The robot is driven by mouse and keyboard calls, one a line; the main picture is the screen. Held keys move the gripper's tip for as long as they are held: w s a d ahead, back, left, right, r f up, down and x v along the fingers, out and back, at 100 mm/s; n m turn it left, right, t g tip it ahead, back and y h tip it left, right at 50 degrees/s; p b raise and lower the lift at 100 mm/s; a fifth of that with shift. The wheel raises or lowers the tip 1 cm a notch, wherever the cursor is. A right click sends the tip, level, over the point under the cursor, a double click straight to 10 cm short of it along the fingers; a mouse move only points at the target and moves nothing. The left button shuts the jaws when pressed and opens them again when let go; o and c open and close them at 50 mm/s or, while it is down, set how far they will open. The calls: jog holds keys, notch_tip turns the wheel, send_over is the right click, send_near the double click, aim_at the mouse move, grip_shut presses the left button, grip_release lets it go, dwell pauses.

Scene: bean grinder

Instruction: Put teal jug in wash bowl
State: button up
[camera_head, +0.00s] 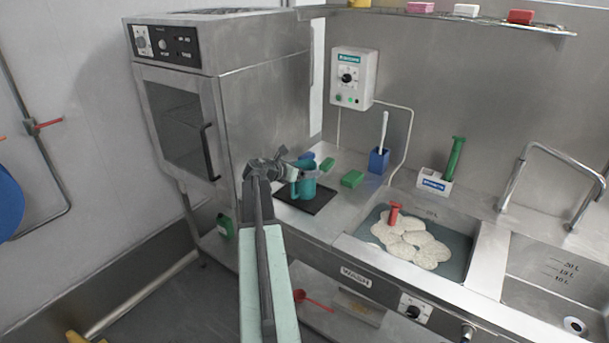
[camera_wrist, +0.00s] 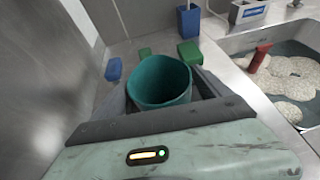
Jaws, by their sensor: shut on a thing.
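The teal jug (camera_head: 305,182) stands upright over a black mat (camera_head: 318,203) on the steel counter. I cannot tell whether its base touches the mat. My gripper (camera_head: 296,172) is shut on the jug. In the wrist view the jug (camera_wrist: 161,80) sits between the two fingers of my gripper (camera_wrist: 160,95), its open top facing the camera. The wash bowl (camera_head: 352,237) is the sink basin marked WASH, to the right of the jug. It holds greyish water with pale foam (camera_head: 412,240) and a red-handled thing (camera_head: 395,212).
Green blocks (camera_head: 352,178) and a blue block (camera_head: 307,156) lie behind the jug. A blue holder with a white brush (camera_head: 379,160) stands at the back. A white caddy with a green handle (camera_head: 435,181), a tap (camera_head: 519,165) and a second basin (camera_head: 545,292) are right. A steel oven (camera_head: 225,100) stands left.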

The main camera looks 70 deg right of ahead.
jog(key=shift+f, duration=0.1)
jog(key=o, duration=1.7)
jog(key=shift+o, duration=0.2)
jog(key=shift+r, duration=0.25)
jog(key=p+v, duration=0.4)
jog(key=v, duration=0.8)
jog(key=shift+p, duration=0.35)
